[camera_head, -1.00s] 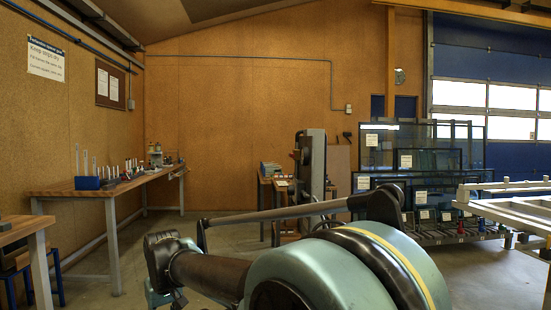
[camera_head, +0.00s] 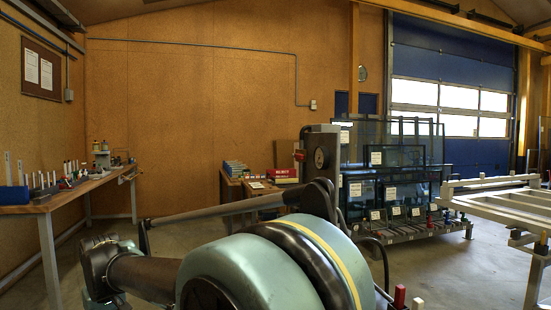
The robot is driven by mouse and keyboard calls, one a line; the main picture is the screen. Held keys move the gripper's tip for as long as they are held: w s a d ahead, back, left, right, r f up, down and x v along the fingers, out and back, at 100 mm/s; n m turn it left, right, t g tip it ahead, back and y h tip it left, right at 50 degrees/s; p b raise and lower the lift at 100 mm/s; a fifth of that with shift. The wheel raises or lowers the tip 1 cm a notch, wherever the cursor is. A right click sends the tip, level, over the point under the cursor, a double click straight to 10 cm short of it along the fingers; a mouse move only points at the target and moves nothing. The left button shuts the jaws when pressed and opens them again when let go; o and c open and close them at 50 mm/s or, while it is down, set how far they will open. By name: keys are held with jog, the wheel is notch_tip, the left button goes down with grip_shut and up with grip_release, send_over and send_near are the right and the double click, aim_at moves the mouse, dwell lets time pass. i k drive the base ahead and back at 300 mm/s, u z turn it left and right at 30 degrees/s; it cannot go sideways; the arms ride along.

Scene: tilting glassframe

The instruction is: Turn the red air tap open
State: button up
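A small red part (camera_head: 299,155), possibly the red air tap, sticks out from the left side of a grey upright column (camera_head: 325,148) with a round dark gauge (camera_head: 320,157). It is too small to tell its turn position. My arm's large pale green and black links fill the bottom middle and hide the column's lower part. A black section of my arm reaches to the lower left. No gripper fingers can be made out, and the arm is well apart from the red part in the picture.
A workbench (camera_head: 75,190) with tools runs along the left wall. A small table with a red case (camera_head: 281,176) stands left of the column. A rack of dark glass frames (camera_head: 400,155) and a pale frame table (camera_head: 505,205) stand right. Floor is open at left centre.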

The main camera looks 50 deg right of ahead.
aim_at(297, 156)
jog(key=i, duration=1.15)
jog(key=z, duration=2)
jog(key=k, duration=0.5)
